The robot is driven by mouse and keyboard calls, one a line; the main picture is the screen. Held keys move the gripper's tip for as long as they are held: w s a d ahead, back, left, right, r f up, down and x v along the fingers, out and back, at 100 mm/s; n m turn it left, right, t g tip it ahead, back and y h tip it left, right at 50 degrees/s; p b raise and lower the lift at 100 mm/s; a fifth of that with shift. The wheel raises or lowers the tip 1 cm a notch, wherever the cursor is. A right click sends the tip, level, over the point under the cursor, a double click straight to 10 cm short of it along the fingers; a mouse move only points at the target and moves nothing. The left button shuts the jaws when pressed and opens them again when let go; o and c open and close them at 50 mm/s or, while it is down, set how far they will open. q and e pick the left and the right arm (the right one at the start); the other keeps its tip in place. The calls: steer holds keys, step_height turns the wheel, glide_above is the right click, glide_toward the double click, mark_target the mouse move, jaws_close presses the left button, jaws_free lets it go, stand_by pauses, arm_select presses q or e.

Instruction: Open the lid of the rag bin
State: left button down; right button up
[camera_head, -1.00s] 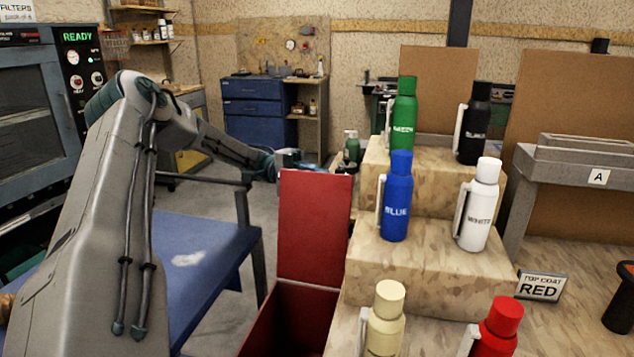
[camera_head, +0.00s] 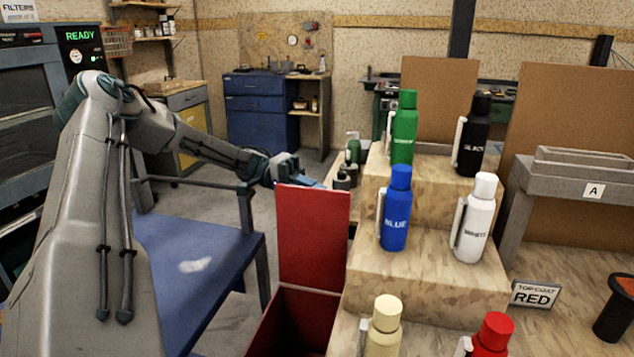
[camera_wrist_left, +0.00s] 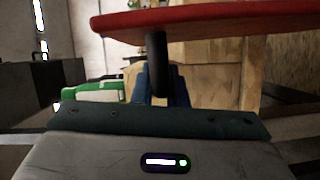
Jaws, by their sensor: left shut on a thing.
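The red rag bin (camera_head: 292,322) stands low in the middle of the head view, open at the top, its dark interior showing. Its red lid (camera_head: 314,240) stands up about upright at the bin's far side. My left gripper (camera_head: 308,182) is at the lid's top edge, partly hidden behind it. In the left wrist view the lid (camera_wrist_left: 215,17) crosses the top, with a dark handle (camera_wrist_left: 158,65) below it. My left gripper's blue fingers (camera_wrist_left: 160,88) are shut on this handle. My right gripper is not in view.
A stepped wooden stand (camera_head: 425,280) with several coloured bottles stands close on the bin's right. A blue table (camera_head: 190,300) is on its left, under my left arm. A blue cabinet (camera_head: 260,115) stands farther back, with open floor before it.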

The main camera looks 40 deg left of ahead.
arm_select(q)
steer(key=shift+s+d, duration=0.1)
steer(key=shift+s, duration=0.1)
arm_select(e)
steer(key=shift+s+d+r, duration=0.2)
arm_select(q)
steer(key=c, duration=1.5)
jaws_free()
steer(key=shift+o, duration=0.2)
